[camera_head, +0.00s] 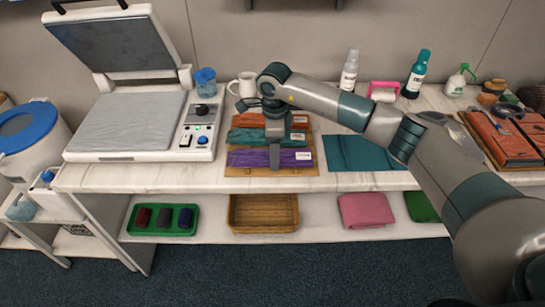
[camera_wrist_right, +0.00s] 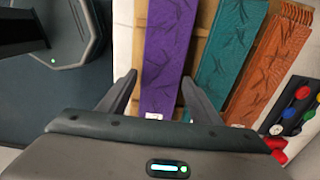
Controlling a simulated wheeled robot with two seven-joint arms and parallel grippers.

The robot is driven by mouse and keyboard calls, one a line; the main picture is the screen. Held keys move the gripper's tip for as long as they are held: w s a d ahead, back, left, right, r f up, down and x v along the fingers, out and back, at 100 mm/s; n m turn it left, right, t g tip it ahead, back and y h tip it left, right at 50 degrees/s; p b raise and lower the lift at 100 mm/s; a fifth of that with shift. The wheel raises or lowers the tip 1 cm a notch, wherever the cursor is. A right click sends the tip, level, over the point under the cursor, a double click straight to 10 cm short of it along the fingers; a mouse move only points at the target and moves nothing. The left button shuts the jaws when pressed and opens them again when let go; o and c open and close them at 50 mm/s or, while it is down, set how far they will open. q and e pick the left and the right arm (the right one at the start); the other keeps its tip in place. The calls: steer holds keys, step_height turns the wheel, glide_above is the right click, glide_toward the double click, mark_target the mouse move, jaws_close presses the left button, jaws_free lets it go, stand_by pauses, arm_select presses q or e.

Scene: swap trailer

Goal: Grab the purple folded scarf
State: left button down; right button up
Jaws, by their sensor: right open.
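The purple folded scarf (camera_head: 245,158) lies flat as the front strip on a wooden board (camera_head: 240,172), with a white label at its right end. My right gripper (camera_head: 275,160) reaches in from the right and points down over the scarf. In the right wrist view the purple scarf (camera_wrist_right: 165,50) runs between the two open fingers of my right gripper (camera_wrist_right: 158,80). The jaws hold nothing. I cannot tell how far above the scarf the fingertips are. My left gripper is not in view.
A teal scarf (camera_wrist_right: 230,45) and an orange scarf (camera_wrist_right: 275,65) lie beside the purple one on the board. A press machine (camera_head: 125,125) stands left. A teal cloth (camera_head: 360,153) lies right. A wicker tray (camera_head: 263,228) and green tray (camera_head: 130,232) sit on the shelf below.

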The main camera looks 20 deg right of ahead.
steer(key=c, duration=0.8)
steer(key=shift+c, duration=0.2)
steer(key=shift+r, duration=0.1)
